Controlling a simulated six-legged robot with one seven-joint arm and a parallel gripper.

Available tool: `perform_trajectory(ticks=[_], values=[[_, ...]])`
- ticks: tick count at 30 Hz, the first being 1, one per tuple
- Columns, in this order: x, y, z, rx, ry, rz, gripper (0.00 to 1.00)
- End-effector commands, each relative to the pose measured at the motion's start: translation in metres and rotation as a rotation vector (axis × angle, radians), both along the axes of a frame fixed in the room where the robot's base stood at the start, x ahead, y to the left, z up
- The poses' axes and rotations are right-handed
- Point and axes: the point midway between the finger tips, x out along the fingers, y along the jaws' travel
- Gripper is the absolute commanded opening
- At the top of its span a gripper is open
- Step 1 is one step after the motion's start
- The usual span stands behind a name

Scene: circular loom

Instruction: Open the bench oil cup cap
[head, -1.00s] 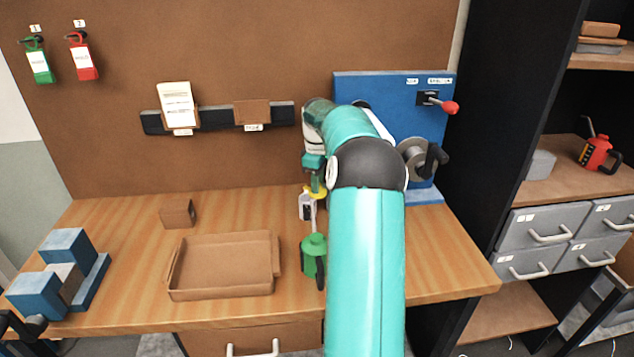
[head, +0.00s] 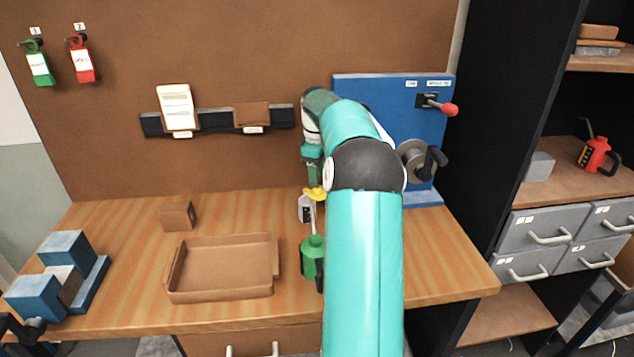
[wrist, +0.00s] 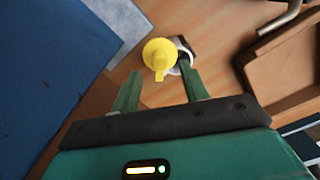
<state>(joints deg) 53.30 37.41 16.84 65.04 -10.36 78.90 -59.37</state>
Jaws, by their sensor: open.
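The oil cup (head: 305,209) stands on the bench to the left of my arm. It is a small pale cup with a dark label. Its yellow cap (head: 315,193) shows at its top, just below my gripper (head: 314,180). In the wrist view the yellow cap (wrist: 159,53) is round with a small tab, and part of the pale and dark cup (wrist: 183,58) shows to its right. My gripper (wrist: 160,72) is open, its two green fingers apart, with the cap near and between the tips. I cannot tell whether either finger touches it.
A green oil can (head: 312,258) with an upright spout stands in front of the cup, close to my arm. A brown tray (head: 222,292) lies to the left, with a small brown block (head: 177,215) behind. A blue panel (head: 385,95) with a crank stands behind my arm.

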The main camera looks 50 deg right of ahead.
Motion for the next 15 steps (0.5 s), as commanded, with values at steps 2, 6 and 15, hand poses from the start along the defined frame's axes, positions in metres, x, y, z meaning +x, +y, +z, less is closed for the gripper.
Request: perform_trajectory(ticks=[2, 6, 15], values=[[0.001, 0.0, 0.02, -0.004, -0.005, 0.0, 0.45], [0.001, 0.0, 0.051, -0.004, -0.005, 0.001, 0.45], [0.001, 0.0, 0.097, -0.001, -0.001, 0.0, 0.45]])
